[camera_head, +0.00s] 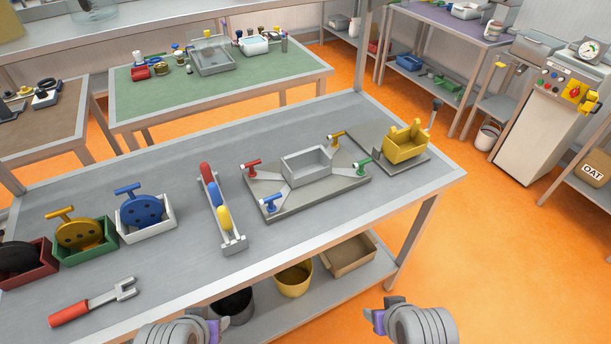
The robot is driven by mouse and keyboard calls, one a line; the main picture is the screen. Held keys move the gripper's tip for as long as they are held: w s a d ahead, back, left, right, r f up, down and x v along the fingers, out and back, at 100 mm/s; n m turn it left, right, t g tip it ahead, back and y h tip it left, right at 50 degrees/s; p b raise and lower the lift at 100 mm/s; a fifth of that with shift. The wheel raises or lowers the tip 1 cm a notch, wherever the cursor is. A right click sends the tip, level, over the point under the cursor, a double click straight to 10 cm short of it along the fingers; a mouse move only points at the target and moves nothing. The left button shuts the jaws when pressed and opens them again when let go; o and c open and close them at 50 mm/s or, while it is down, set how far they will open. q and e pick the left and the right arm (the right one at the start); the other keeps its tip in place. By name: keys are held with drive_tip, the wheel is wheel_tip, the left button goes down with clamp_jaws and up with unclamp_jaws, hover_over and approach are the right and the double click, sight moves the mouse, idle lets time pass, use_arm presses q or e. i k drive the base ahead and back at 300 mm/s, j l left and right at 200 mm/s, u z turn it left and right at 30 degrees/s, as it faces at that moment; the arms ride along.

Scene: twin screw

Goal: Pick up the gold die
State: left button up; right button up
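The gold die (80,234) is a round gold disc with holes and a T-shaped handle on top. It stands tilted in a green box (93,253) at the left of the grey workbench. A blue die (142,211) of the same shape stands in a white box to its right, and a black disc (18,257) sits in a dark red box to its left. My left gripper (219,325) and my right gripper (383,313) are at the bottom of the view, in front of the bench and away from the gold die. Neither visibly holds anything; their finger gaps are unclear.
A red-handled fork tool (94,302) lies at the front left of the bench. A rack with red, blue and yellow parts (220,206), a grey clamp fixture (307,165) and a yellow holder (404,143) stand further right. Bare bench surrounds them.

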sight(81, 233)
drive_tip(key=z, duration=0.2)
drive_tip(key=k+l, duration=0.35)
drive_tip(key=l+u, duration=0.1)
drive_tip(key=u, duration=0.25)
drive_tip(key=l+u, duration=0.1)
drive_tip(key=u, duration=0.3)
drive_tip(key=l+u, duration=0.1)
drive_tip(key=u, duration=0.25)
drive_tip(key=i+j+u, duration=0.1)
drive_tip(key=i+u, duration=0.15)
drive_tip(key=u, duration=0.15)
drive_tip(key=i+u, duration=0.4)
drive_tip(key=k+j, duration=0.05)
drive_tip(key=k, duration=0.05)
